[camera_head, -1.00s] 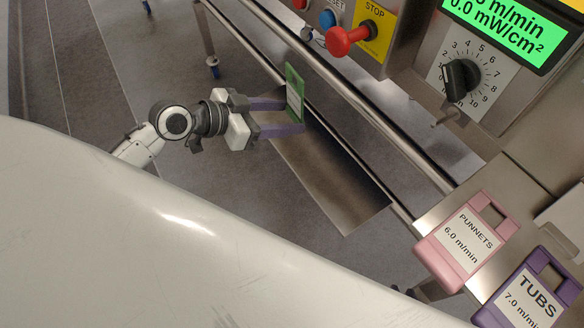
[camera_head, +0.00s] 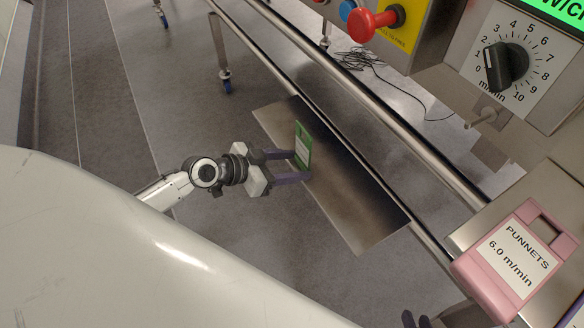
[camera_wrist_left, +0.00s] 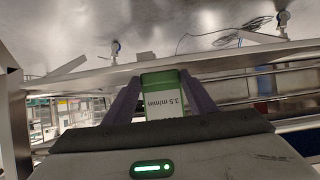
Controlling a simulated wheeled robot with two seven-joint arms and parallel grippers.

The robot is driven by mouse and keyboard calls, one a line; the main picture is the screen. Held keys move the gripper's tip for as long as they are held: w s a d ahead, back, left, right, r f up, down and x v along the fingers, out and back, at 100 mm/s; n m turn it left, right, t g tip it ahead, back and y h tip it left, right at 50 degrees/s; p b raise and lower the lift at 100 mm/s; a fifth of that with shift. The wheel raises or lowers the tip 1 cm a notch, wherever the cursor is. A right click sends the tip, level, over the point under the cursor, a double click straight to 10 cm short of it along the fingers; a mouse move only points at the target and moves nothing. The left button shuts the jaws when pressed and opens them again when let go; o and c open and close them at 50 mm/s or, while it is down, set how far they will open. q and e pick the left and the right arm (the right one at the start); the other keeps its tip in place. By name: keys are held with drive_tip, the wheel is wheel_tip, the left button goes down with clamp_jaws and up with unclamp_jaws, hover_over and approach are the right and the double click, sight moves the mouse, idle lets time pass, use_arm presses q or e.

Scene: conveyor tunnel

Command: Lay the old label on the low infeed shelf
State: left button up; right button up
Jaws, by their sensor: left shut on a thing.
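The old label is a green plate with a white face (camera_head: 302,146), also seen in the left wrist view (camera_wrist_left: 163,98), where it reads "3.5 m/min". My left gripper (camera_head: 302,168) is shut on it and holds it on edge. In the head view the label overlaps the low infeed shelf (camera_head: 360,205), a dark metal sheet beside the conveyor rail. I cannot tell whether the label touches the shelf. Dark tips at the bottom edge look like my right gripper (camera_head: 416,319); most of it is cut off.
Steel rails (camera_head: 375,115) run along the shelf's far side, below the panel with a red stop knob (camera_head: 374,24) and a dial (camera_head: 506,66). A pink PUNNETS label (camera_head: 515,262) stands at the right. A black cable (camera_head: 385,75) lies behind the rails.

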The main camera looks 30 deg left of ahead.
use_arm(q)
drive_tip(key=shift+f, duration=0.2)
drive_tip(key=o, duration=1.1)
drive_tip(key=shift+f, duration=0.1)
drive_tip(key=o, duration=0.4)
